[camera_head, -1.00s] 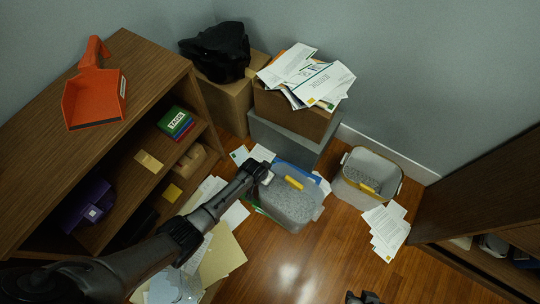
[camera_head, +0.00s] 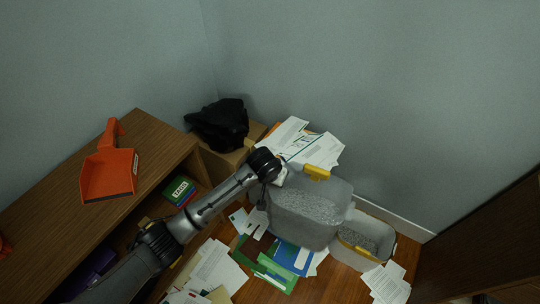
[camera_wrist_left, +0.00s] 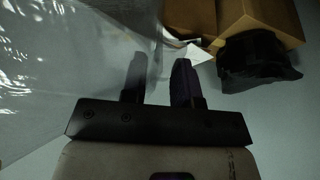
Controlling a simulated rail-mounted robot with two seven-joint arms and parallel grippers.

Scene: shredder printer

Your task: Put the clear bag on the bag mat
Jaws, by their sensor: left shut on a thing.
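The clear bag (camera_head: 305,215) is a see-through, box-shaped bag full of grey shreds with a yellow tab on top. My left gripper (camera_head: 280,175) is shut on its upper left edge and holds it raised, in front of the stacked boxes. In the left wrist view, the clear, wrinkled side of the bag (camera_wrist_left: 75,70) fills the left, beside the fingers of my left gripper (camera_wrist_left: 160,78). The grip contact itself is hard to see there. I cannot make out the bag mat. My right gripper is not in view.
A grey bin (camera_head: 362,240) with shreds and a yellow handle stands right of the bag. Papers and green and blue folders (camera_head: 285,262) lie on the floor below. A shelf unit with an orange dustpan (camera_head: 110,175) is left. A black bag (camera_head: 220,125) sits on boxes behind.

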